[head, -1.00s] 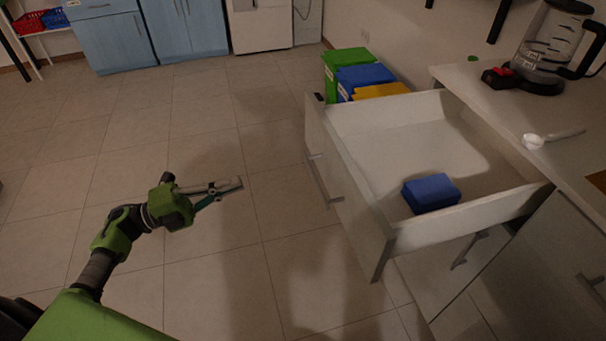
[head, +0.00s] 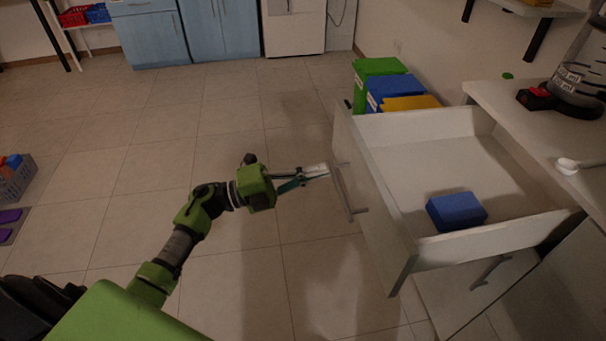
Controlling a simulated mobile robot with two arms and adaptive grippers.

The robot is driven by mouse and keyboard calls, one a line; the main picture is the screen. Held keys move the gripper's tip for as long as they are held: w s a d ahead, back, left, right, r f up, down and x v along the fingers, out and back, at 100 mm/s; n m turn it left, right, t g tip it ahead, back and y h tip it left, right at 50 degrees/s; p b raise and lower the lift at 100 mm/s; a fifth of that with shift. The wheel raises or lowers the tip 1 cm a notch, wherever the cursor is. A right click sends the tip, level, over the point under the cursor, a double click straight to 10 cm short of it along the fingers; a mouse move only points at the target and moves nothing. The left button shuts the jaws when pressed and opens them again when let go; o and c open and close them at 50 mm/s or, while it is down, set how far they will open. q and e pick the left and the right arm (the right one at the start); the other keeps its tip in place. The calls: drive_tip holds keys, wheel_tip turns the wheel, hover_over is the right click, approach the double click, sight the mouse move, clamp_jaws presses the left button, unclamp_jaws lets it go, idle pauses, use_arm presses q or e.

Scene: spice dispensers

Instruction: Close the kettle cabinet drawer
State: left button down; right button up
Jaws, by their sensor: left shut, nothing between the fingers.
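The white drawer (head: 388,205) is pulled out from the cabinet at the right. Its front faces left and carries a bar handle (head: 348,190). A blue block (head: 456,211) lies inside the drawer, near its front right corner. My left gripper (head: 318,171) is shut and empty, just left of the drawer front near the far end of the handle. I cannot tell whether its tips touch the handle. My right gripper is not in view.
The kettle (head: 582,75) stands on the counter (head: 520,110), with a white spoon (head: 578,164) nearby. Green (head: 378,68), blue (head: 388,88) and yellow (head: 410,103) bins stand behind the drawer. The tiled floor at left is mostly clear; a grey crate (head: 14,181) sits at the far left.

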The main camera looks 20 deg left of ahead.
sight(450, 168)
use_arm(q)
drive_tip(key=shift+w+d, duration=0.1)
idle(0.3)
